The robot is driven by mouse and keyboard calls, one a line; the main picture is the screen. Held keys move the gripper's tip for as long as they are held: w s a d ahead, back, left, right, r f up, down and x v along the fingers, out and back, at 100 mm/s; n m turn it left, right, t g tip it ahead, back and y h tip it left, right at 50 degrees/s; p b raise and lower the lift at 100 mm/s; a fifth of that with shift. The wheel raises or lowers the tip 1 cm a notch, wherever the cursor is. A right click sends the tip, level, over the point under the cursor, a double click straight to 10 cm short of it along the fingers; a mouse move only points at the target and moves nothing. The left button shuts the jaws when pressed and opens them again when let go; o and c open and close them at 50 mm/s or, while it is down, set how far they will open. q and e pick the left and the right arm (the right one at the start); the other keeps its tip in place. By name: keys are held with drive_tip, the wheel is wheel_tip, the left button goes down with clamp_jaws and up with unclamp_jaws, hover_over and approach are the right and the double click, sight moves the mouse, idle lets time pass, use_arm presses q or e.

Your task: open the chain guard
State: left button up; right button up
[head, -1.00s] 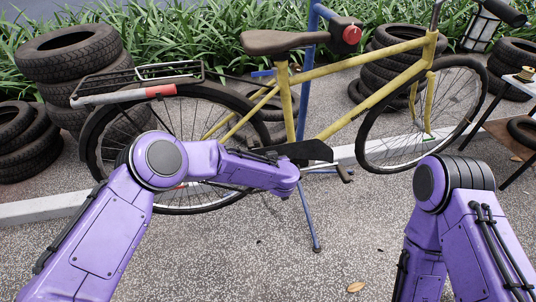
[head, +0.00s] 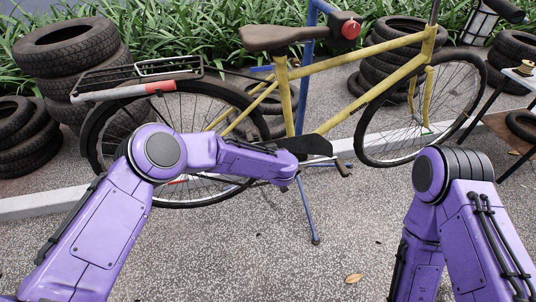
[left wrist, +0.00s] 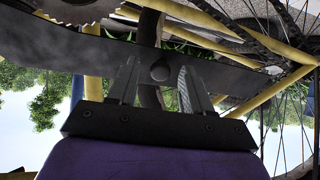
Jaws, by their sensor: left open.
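The chain guard (head: 316,145) is a dark flat panel low on the yellow bicycle (head: 350,103), near the pedal crank. In the head view, my left arm's end is in front of it and hides part of it. My left gripper (left wrist: 158,82) is open, one finger on each side of the knob. I cannot tell if the fingers touch it. My right gripper is out of view.
A blue stand (head: 308,210) holds up the bicycle. Stacked tyres (head: 75,60) stand at the left, with more behind the front wheel. A small table (head: 520,80) stands at the right edge.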

use_arm(q)
drive_tip(key=v, duration=1)
drive_tip(key=shift+s+r, duration=0.2)
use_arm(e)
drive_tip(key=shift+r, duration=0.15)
use_arm(q)
drive_tip(key=shift+d, duration=0.1)
